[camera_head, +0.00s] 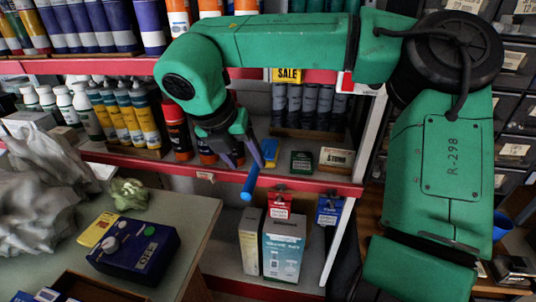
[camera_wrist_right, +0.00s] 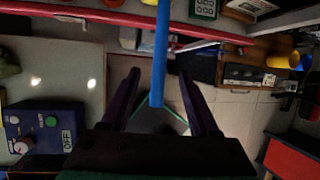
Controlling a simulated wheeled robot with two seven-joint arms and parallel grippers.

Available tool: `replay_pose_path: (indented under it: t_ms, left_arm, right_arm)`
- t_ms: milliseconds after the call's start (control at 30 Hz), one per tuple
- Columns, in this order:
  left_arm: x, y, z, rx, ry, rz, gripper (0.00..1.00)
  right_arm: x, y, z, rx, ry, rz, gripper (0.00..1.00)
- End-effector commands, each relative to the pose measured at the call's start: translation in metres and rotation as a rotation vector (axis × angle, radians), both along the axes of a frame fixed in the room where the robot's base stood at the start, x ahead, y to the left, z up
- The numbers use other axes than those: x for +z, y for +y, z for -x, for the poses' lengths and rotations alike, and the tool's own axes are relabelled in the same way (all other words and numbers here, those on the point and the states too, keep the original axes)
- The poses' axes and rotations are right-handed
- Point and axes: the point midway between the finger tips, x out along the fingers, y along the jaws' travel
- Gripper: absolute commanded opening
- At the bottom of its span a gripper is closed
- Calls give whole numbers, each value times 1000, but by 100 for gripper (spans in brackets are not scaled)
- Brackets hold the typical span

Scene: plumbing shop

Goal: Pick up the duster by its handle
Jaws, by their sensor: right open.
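The duster shows as a blue handle (camera_head: 250,182) that sticks out past the edge of the red-edged shelf in the head view. Its dusting head cannot be made out. My right gripper (camera_head: 240,152), with purple fingers, points down at the shelf front right by the handle. In the right wrist view the blue handle (camera_wrist_right: 161,55) comes down from the top and its end lies between the two open fingers (camera_wrist_right: 158,95), with a gap on each side. My left gripper is not in view.
Bottles and cans fill the shelves behind my arm. Small boxes (camera_head: 302,162) stand on the shelf right of the handle, and cartons (camera_head: 283,248) stand below. A table at left holds a blue switch box (camera_head: 134,250) and a crumpled grey sheet (camera_head: 45,165).

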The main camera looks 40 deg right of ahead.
Motion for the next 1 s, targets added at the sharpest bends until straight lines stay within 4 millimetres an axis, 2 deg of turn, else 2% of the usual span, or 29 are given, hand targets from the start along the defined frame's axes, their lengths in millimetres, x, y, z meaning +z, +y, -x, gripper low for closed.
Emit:
replay_pose_path:
  t_ms: [267, 367, 467, 600, 667, 700, 767, 800, 1000]
  left_arm:
    - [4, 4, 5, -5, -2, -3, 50]
    - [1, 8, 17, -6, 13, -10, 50]
    - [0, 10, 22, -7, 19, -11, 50]
    - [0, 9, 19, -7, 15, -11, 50]
    - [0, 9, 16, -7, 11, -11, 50]
    - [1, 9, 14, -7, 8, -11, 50]
    - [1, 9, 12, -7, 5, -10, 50]
    - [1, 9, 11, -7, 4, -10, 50]
    - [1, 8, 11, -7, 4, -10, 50]
  right_arm:
    - [-40, -15, -1, -1, 5, -4, 61]
    - [-56, -22, -2, -1, 1, -2, 61]
    - [-61, -25, -3, -3, -2, 1, 61]
    - [-61, -25, -3, -2, -2, 1, 61]
    - [-60, -25, -3, -2, -2, 1, 42]
    - [-60, -25, -3, -1, -2, 1, 27]
    - [-60, -25, -3, -1, -2, 1, 4]
    - [-60, -25, -3, -1, -2, 1, 0]
    - [-60, -25, -3, -1, -2, 1, 0]
